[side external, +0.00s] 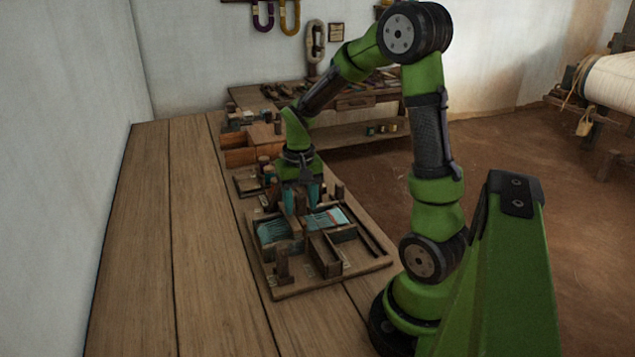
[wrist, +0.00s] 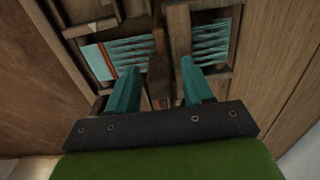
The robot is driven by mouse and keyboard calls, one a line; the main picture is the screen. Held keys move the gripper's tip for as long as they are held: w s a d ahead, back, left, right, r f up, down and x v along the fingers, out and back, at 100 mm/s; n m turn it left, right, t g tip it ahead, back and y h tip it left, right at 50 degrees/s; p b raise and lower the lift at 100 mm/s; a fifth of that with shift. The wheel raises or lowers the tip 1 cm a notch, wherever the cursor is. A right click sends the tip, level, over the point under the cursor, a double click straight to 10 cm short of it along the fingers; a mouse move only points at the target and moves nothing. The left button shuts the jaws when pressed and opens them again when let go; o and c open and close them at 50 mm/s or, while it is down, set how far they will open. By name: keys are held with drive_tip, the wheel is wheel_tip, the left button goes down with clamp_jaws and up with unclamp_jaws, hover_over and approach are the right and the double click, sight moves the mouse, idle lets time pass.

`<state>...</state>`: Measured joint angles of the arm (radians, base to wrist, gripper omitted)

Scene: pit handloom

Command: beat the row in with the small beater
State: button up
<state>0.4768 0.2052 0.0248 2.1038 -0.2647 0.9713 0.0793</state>
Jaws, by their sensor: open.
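A small wooden loom on a board (side external: 310,290) holds teal warp threads (side external: 272,231), with a red row (side external: 333,217) across the right-hand section. The warp (wrist: 127,58) and red row (wrist: 104,58) also show in the wrist view. My gripper (side external: 301,203) points down over the loom's middle; its teal fingers are apart. In the wrist view, my gripper (wrist: 158,66) has brown upright wood, apparently the small beater (wrist: 158,48), between or just beyond its fingers. I cannot tell whether either finger touches it. The beater's lower part is hidden.
A narrow wooden trough (side external: 325,256) and an upright post (side external: 283,264) stand on the board's near side. Wooden boxes (side external: 245,152) stand behind the loom. The plank table (side external: 170,240) is clear at left.

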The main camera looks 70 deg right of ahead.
drive_tip(key=c, duration=0.8)
drive_tip(key=shift+s+d, duration=2.7)
drive_tip(key=shift+d, duration=0.1)
drive_tip(key=shift+c, duration=0.2)
drive_tip(key=shift+s+d, duration=0.15)
drive_tip(key=shift+s, duration=0.05)
drive_tip(key=shift+o, duration=1)
drive_tip(key=shift+s+d, duration=0.1)
